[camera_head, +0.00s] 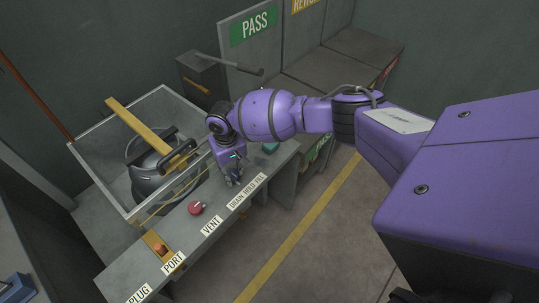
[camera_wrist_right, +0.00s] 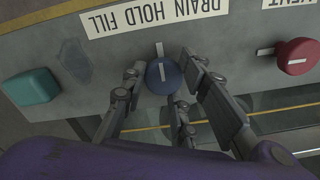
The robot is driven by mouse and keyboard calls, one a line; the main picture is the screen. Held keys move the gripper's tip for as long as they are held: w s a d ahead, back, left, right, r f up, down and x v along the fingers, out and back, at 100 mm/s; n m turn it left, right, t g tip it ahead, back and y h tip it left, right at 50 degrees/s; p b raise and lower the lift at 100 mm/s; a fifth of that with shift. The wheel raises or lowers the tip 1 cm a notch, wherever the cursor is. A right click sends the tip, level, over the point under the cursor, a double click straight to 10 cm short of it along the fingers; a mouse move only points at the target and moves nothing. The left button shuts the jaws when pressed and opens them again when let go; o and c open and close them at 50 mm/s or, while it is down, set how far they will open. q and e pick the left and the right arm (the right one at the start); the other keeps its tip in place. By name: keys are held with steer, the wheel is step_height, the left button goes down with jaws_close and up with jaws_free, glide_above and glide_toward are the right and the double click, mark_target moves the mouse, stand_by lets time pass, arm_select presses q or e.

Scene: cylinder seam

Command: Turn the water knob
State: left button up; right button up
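The water knob is a round blue knob (camera_wrist_right: 164,78) with a white pointer line, below the "DRAIN HOLD FILL" label (camera_wrist_right: 155,15) in the right wrist view. The pointer is toward the word HOLD. My right gripper (camera_wrist_right: 162,72) is open, with its fingers on either side of the knob and a small gap at the left finger. In the head view my right gripper (camera_head: 233,173) points down at the panel by the same label (camera_head: 247,192) and mostly hides the knob. My left gripper is not in view.
A red knob (camera_head: 196,208) by the VENT label and an orange part (camera_head: 160,249) by PORT share the panel. A teal block (camera_wrist_right: 31,86) lies on the other side of the knob. A glass-walled tank (camera_head: 90,165) with a yellow bar (camera_head: 130,118) stands behind.

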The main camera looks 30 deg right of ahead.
steer(key=shift+w+d+r, duration=0.1)
steer(key=shift+d, duration=0.1)
steer(key=c, duration=0.3)
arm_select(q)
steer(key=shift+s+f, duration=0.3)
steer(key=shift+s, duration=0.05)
arm_select(e)
steer(key=shift+c, duration=0.2)
steer(key=n, duration=0.5)
steer(key=shift+w+d, duration=0.15)
steer(key=shift+d, duration=0.05)
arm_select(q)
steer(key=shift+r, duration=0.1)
arm_select(e)
steer(key=shift+w+n, duration=0.1)
steer(key=shift+n, duration=0.8)
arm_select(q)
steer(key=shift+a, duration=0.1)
arm_select(e)
steer(key=o, duration=0.8)
steer(key=shift+o, duration=0.9)
steer(key=shift+w, duration=0.1)
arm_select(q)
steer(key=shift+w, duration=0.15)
